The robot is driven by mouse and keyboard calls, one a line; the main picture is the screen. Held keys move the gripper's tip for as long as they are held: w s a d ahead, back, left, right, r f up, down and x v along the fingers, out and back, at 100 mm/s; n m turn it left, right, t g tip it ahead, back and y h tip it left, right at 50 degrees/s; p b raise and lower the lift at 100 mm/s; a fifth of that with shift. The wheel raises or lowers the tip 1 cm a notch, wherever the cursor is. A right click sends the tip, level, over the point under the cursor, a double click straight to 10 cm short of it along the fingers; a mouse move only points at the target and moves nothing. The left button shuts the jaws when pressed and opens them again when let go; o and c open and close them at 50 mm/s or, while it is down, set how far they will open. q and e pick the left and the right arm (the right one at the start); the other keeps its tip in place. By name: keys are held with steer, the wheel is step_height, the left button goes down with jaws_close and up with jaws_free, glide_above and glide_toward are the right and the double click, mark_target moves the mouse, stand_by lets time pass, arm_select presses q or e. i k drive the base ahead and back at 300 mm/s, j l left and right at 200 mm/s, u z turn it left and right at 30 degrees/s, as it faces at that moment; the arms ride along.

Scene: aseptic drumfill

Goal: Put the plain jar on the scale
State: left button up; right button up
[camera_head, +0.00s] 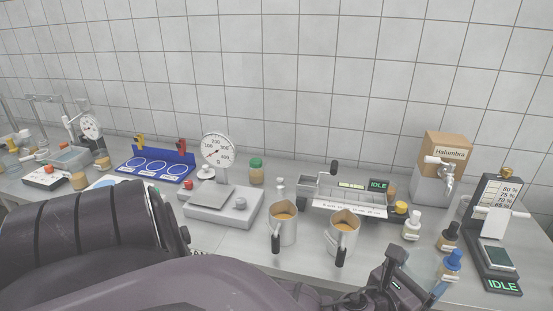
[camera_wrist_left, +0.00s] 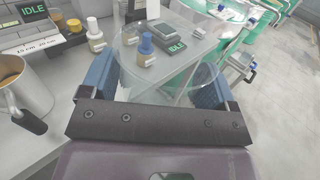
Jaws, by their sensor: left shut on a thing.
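The dial scale stands left of centre in the head view, with a round white dial (camera_head: 218,150) and a flat square pan (camera_head: 211,197) that looks empty. My left gripper (camera_head: 408,287) is low at the right of the head view, over the front of the bench. In the left wrist view its blue fingers (camera_wrist_left: 155,90) are shut on a clear, see-through jar (camera_wrist_left: 140,78). Bottles and a device show through its wall. I see no label on it. Its lower part is hidden by the gripper.
Two metal jugs (camera_head: 284,224) (camera_head: 342,236) stand between my gripper and the scale. Small capped bottles (camera_head: 413,226) (camera_head: 448,238) (camera_head: 452,264) and a device with a lit IDLE display (camera_head: 502,285) stand at the right. A green-lidded jar (camera_head: 256,174) is behind the scale.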

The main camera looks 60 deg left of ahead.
mark_target(212, 194)
steer(key=j+u, duration=0.15)
steer(key=u, duration=0.85)
steer(key=i+j, duration=0.15)
steer(key=j, duration=0.2)
steer(key=i+j, duration=0.1)
steer(key=j, duration=0.2)
